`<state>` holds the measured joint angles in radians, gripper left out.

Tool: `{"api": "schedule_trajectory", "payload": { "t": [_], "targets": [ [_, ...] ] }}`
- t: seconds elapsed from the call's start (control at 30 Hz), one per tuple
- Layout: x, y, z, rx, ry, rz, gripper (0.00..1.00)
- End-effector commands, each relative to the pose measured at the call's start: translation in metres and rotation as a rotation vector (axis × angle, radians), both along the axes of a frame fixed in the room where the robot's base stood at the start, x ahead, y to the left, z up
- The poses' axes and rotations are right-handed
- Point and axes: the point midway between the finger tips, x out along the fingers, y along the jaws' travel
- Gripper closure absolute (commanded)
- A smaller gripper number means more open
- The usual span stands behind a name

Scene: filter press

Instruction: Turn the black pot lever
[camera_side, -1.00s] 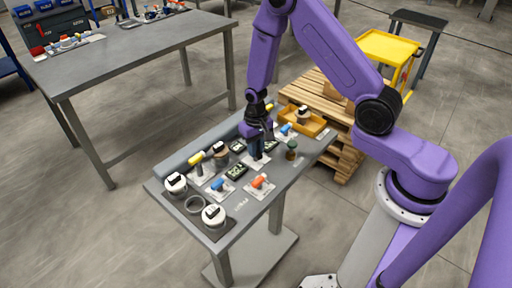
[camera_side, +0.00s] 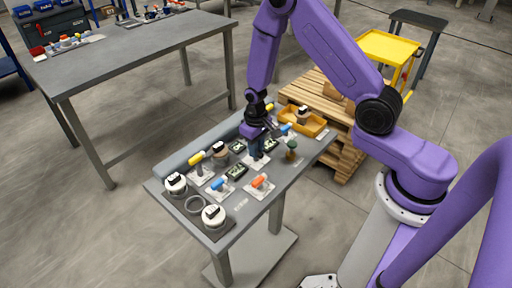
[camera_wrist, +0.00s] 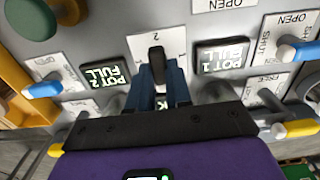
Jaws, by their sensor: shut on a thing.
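The black pot lever (camera_wrist: 157,60) stands on a white plate (camera_wrist: 145,42) between two display panels, at the upper middle of the wrist view. The plate carries a "2" near its far edge. My gripper (camera_wrist: 158,80) is shut on the lever, with a blue finger on each side and the lever's dark end showing past them. In the side view my gripper (camera_side: 256,150) is low over the middle of the bench panel. There the lever is mostly hidden behind the fingers, and its exact angle is hard to tell.
A "POT 1 FULL" display (camera_wrist: 221,57) and a "POT 2 FULL" display (camera_wrist: 103,75) flank the lever closely. Blue-handled levers (camera_wrist: 42,89) (camera_wrist: 299,50) sit farther out.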

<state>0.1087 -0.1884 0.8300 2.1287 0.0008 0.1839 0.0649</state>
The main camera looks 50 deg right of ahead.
Motion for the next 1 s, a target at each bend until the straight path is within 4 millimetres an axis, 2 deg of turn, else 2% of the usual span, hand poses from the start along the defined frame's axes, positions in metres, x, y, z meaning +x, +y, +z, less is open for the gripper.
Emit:
{"api": "schedule_trajectory", "payload": {
  "t": [0.03,0.07,0.1,0.13,0.43,0.57,0.77,1.0],
  "targets": [
    [0.002,0.000,0.001,0.000,-0.005,0.005,1.00],
    [0.002,0.000,0.001,0.000,-0.005,0.005,0.74],
    [0.002,0.000,0.001,0.000,-0.005,0.005,0.61],
    [0.001,0.000,0.001,0.000,-0.004,0.004,0.55],
    [0.001,0.000,0.001,0.000,-0.002,0.002,0.55],
    [0.001,0.000,0.007,0.000,-0.003,0.002,0.55],
    [0.001,0.000,0.033,0.000,-0.006,0.002,0.55],
    [0.002,0.000,0.073,0.000,-0.008,0.002,0.55]
  ]
}}
